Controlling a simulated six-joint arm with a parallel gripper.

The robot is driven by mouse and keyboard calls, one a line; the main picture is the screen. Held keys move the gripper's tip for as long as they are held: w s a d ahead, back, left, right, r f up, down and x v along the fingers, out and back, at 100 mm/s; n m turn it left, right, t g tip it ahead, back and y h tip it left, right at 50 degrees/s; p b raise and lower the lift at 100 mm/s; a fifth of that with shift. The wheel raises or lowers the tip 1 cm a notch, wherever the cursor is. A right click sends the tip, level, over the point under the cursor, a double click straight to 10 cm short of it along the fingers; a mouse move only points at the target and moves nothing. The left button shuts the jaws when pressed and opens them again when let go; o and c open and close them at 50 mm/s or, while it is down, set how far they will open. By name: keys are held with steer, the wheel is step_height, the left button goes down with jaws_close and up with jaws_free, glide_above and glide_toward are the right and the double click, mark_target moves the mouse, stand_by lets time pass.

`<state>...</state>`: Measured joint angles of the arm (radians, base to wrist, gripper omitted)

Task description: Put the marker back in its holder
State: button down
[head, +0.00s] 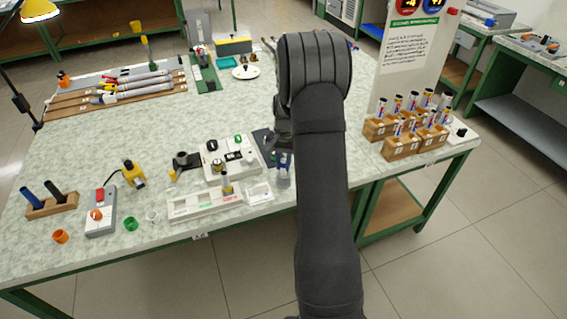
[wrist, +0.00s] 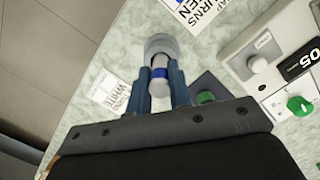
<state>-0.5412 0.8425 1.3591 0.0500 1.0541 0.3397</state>
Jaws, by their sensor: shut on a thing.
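My gripper (wrist: 158,78) is shut on a white marker-like cylinder with a blue band (wrist: 158,88), held between its two fingers. In the head view, the blue part of this cylinder (head: 284,159) shows beside my arm. A round pale grey cup-like piece (wrist: 162,43) lies at the cylinder's far end; it also shows below the blue part in the head view (head: 283,181). I cannot tell whether the cylinder is inside this piece or only above it. My gripper is partly hidden by my arm in the head view.
A wooden block (head: 64,204) with a blue and a dark stick stands at the left. A control box (head: 229,160) and a white tray (head: 191,207) sit left of my gripper. Wooden racks (head: 402,148) of labelled tubes stand at the right. The table's front edge is close.

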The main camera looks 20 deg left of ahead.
steer(key=shift+f, duration=0.2)
steer(key=c, duration=1.3)
jaws_free()
steer(key=r, duration=0.4)
steer(key=w+r, duration=0.1)
steer(key=r, duration=0.7)
steer(key=shift+w+a+r, duration=0.1)
steer(key=shift+w+r, duration=0.05)
steer(key=shift+w, duration=0.05)
steer(key=f, duration=0.4)
steer(key=s+f, duration=0.1)
steer(key=f, duration=0.6)
steer(key=shift+s+f, duration=0.2)
steer(key=shift+f, duration=0.15)
steer(key=shift+r, duration=1.8)
steer(key=shift+f, duration=0.15)
